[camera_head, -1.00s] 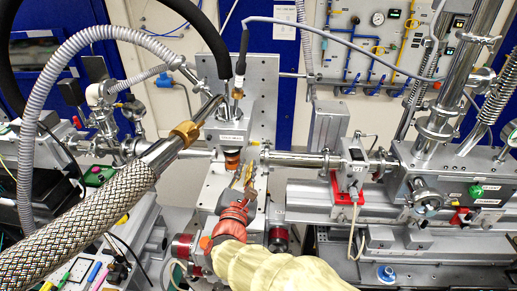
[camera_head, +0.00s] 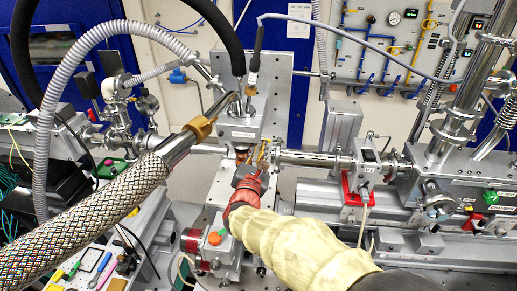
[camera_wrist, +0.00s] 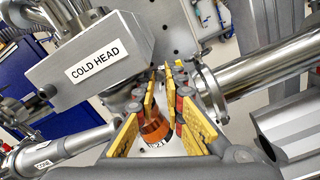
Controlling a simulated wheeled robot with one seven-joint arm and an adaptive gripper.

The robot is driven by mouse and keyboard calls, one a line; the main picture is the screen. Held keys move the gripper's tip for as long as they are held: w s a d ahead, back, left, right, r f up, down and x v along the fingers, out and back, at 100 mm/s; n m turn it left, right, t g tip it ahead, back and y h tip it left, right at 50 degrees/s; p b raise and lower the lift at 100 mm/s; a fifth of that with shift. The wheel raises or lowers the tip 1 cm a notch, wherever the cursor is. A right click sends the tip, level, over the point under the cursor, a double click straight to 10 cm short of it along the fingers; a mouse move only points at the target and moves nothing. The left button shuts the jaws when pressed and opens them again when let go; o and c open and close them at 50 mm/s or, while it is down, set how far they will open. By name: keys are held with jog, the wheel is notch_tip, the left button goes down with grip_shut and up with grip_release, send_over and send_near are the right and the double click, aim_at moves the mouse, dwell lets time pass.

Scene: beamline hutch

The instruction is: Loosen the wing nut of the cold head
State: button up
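The cold head (camera_head: 243,130) is a grey block on the column in the middle of the head view, with a dark hose and a thin line rising from its top. In the wrist view the labelled cold head (camera_wrist: 92,68) fills the upper left. My gripper (camera_head: 261,152) is just right of and below the block. In the wrist view my gripper (camera_wrist: 163,82) shows yellow-padded fingers standing apart, beside the block. An orange-copper cylinder (camera_wrist: 155,130) shows between the fingers, not visibly gripped.
A braided metal hose (camera_head: 85,225) crosses the left foreground. A steel beam pipe (camera_head: 315,158) runs right to a valve with a red bracket (camera_head: 356,192). A gas panel (camera_head: 385,50) hangs on the back wall. Loose tools (camera_head: 105,275) lie at lower left.

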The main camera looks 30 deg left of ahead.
grip_shut()
dwell(0.3)
jog(key=shift+n, duration=1.5)
jog(key=shift+c, duration=1.1)
grip_release()
jog(key=shift+o, duration=1.1)
jog(key=v, duration=1.2)
